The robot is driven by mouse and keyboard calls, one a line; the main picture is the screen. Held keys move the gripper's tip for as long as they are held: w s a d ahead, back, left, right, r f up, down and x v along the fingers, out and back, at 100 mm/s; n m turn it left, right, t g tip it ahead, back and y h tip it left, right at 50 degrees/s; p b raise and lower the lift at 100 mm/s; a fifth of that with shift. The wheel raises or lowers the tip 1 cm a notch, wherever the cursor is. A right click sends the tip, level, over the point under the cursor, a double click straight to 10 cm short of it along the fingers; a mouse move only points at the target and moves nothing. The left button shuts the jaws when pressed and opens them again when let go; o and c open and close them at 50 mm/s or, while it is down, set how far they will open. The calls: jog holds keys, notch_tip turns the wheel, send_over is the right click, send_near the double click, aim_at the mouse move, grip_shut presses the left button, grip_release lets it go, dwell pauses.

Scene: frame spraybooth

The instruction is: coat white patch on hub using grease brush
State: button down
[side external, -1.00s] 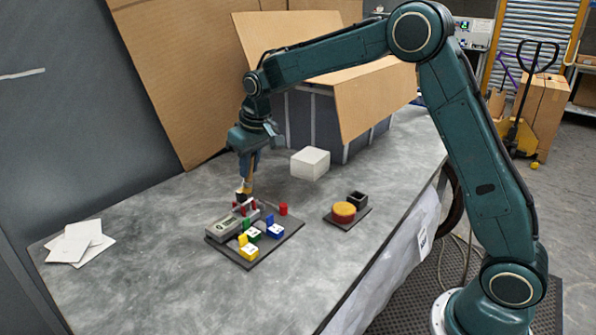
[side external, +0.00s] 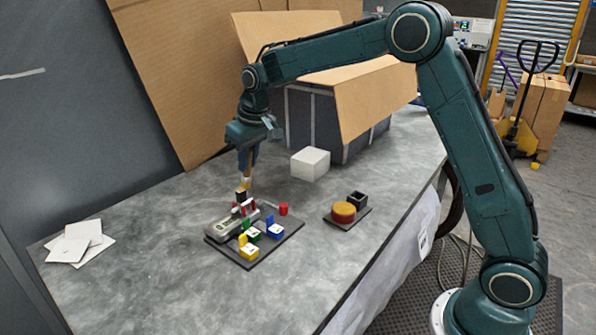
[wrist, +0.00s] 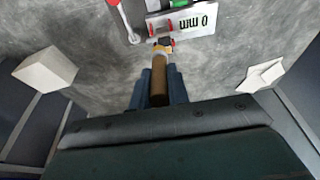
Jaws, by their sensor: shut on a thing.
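My gripper (side external: 247,158) is shut on the tan handle of the brush (side external: 246,177) and holds it upright, tip down, above the back of a dark board. In the wrist view my gripper (wrist: 158,82) has its blue fingers on both sides of the brush handle (wrist: 158,92). A small black piece (side external: 241,195) is by the brush's lower end; I cannot tell whether they touch. Red parts (side external: 243,207) lie just below it. I cannot pick out the hub or its white patch for sure.
A red-rimmed yellow disc (side external: 343,212) and black open box (side external: 357,199) stand right. A white block (side external: 310,163) stands behind; white cards (side external: 75,242) lie left.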

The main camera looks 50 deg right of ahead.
jog(key=shift+w+v, duration=0.2)
jog(key=shift+v, duration=0.55)
jog(key=shift+w+v, duration=0.15)
jog(key=shift+v, duration=0.6)
jog(key=shift+w+v, duration=0.2)
jog(key=shift+v, duration=0.6)
jog(key=shift+s+a+f+m, duration=0.1)
jog(key=shift+s+f+m, duration=0.2)
jog(key=shift+s+f, duration=0.25)
jog(key=s+f+m, duration=0.2)
jog(key=s+f, duration=0.4)
jog(key=s, duration=0.1)
jog(key=shift+s+f+m+h, duration=0.25)
jog(key=shift+f+m+h, duration=0.1)
jog(key=shift+m+h, duration=0.05)
